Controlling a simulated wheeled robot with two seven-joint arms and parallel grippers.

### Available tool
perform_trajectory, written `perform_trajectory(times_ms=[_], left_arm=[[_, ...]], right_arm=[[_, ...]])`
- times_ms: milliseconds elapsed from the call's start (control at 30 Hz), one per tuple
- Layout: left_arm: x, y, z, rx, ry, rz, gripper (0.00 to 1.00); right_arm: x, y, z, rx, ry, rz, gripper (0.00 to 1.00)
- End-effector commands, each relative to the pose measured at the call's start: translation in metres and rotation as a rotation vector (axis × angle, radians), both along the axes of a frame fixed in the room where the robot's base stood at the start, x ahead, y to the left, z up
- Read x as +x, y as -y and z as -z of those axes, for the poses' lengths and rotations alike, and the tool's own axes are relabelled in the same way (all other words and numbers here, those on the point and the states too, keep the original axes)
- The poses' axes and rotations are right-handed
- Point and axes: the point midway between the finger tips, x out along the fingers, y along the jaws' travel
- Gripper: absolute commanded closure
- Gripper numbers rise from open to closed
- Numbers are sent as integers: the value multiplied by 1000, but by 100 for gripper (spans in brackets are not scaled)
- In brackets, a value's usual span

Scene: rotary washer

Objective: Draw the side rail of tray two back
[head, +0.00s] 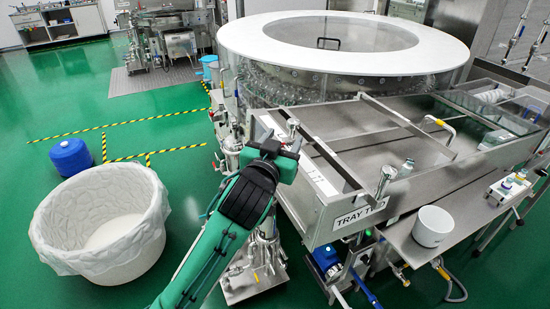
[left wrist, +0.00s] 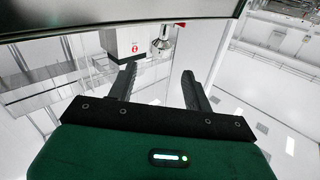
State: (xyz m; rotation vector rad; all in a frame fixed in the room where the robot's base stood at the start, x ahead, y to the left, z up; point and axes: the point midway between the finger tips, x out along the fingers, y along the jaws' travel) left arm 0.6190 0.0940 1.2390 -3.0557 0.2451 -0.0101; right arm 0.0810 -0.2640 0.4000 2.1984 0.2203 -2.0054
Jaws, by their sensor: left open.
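Tray two is a steel tray (head: 345,235) with a "TRAY TWO" label on its front, in front of the round washer in the head view. A dark-edged side rail (head: 330,158) runs along its left side, slanting from the washer toward the front. Another long bar (head: 408,124) crosses the steel top farther right. My left gripper (head: 291,137) is just left of the side rail's far part; I cannot tell whether it touches. In the left wrist view its two dark fingers (left wrist: 158,78) are apart with nothing seen between them. My right gripper is not in view.
The round washer (head: 258,47) with a white rim stands behind the tray. A white bowl (head: 433,227) sits on the steel ledge at the right. A lined white bin (head: 100,255) and a blue container (head: 71,157) stand on the green floor at the left.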

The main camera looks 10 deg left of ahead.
Motion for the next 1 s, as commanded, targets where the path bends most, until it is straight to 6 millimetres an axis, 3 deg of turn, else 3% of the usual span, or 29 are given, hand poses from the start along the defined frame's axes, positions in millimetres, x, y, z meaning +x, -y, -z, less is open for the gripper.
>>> perform_trajectory(times_ms=[100, 300, 767, 867, 1000], left_arm=[[-22, -3, 2, -1, 2, 1, 49], [-44, -7, 1, 0, 0, 0, 49], [-50, -9, 2, 1, -6, -1, 49], [-53, -14, 20, 4, -53, -11, 49], [-68, -32, 75, 17, -205, -37, 49]], right_arm=[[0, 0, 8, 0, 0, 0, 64], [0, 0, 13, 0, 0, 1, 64], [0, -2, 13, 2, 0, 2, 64], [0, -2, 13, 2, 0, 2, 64], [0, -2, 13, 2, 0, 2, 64]])
